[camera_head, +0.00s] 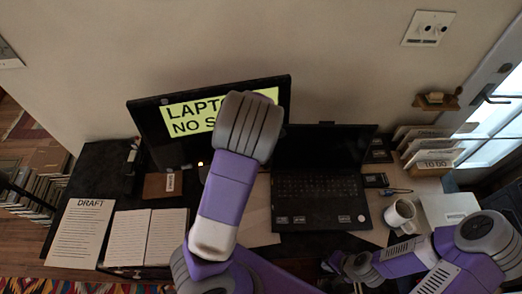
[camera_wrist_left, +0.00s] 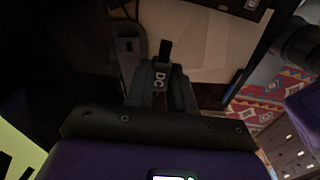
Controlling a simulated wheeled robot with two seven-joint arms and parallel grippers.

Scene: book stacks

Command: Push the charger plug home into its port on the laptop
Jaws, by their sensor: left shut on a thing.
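The black laptop (camera_head: 315,201) stands open on the dark desk, screen tilted back. My left arm rises in front of the monitor and hides its own gripper in the head view. In the left wrist view my left gripper (camera_wrist_left: 162,90) is shut on the charger plug (camera_wrist_left: 160,77), a dark piece marked DC with a black tip pointing up the picture. A dark laptop edge with pale stickers (camera_wrist_left: 250,4) shows at the top, apart from the tip. The port cannot be made out. My right gripper (camera_head: 352,267) is low at the front right, its jaws unclear.
A monitor (camera_head: 150,122) with a yellow sign stands behind my left arm. A mug (camera_head: 399,213) and a letter rack (camera_head: 432,150) are right of the laptop. An open notebook (camera_head: 147,238) and a draft sheet (camera_head: 80,232) lie left. Pale paper (camera_wrist_left: 205,45) lies beyond the plug.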

